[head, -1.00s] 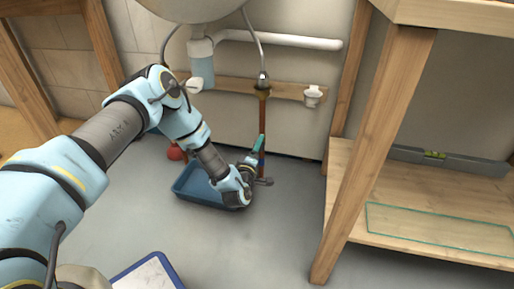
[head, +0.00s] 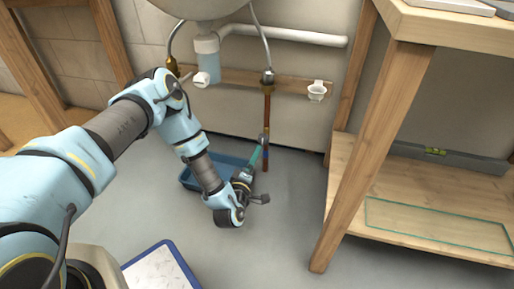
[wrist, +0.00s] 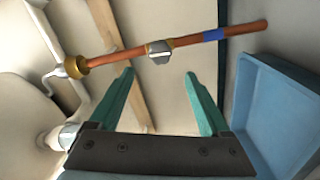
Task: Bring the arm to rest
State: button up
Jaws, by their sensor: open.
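My gripper (head: 260,150) is low under the sink, just in front of the upright copper pipe (head: 267,112). In the wrist view, its two teal fingers (wrist: 160,74) are spread apart with nothing between them. The copper pipe (wrist: 115,57) crosses beyond the fingertips, with a metal fitting (wrist: 160,52) opposite the gap and a blue band (wrist: 213,35) further along. My arm reaches in from the left, bent at the elbow, with the wrist low over the floor in front of the blue tray.
The blue tray (head: 190,181) lies on the floor behind my forearm; it also shows in the wrist view (wrist: 270,105). A wooden bench leg (head: 370,150) and lower shelf (head: 400,190) stand right. A white trap (head: 207,65) hangs above. A blue-edged white board (head: 160,272) lies in front.

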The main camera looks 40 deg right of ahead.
jog(key=shift+s+a, duration=0.2)
jog(key=shift+a, duration=0.15)
dwell(0.3)
jog(key=w+a+r+m+g+y+p, duration=0.1)
jog(key=w+a+r+m+y, duration=0.2)
jog(key=w+a+r, duration=0.35)
jog(key=w+a+r+m+g+y+p, duration=0.2)
jog(key=w+a+r+m+y, duration=0.15)
jog(key=w+r, duration=0.55)
jog(key=w+a+r+g+y+p, duration=0.1)
jog(key=w+a+r+y, duration=0.15)
jog(key=a, duration=0.65)
jog(key=w+a+r+y, duration=0.15)
jog(key=a+r, duration=0.25)
jog(key=a, duration=0.5)
jog(key=s+a+r+n+g+y+p, duration=0.1)
jog(key=s+a+r+g+y, duration=0.1)
jog(key=s+a+r, duration=0.65)
jog(key=s+a+r+n+g+y+p, duration=0.1)
jog(key=s+a+r+g+y, duration=0.15)
jog(key=s+a, duration=0.6)
notch_tip(320, 180, up, 39)
jog(key=w+a+p, duration=0.2)
jog(key=p, duration=3.6)
jog(key=shift+a, duration=0.15)
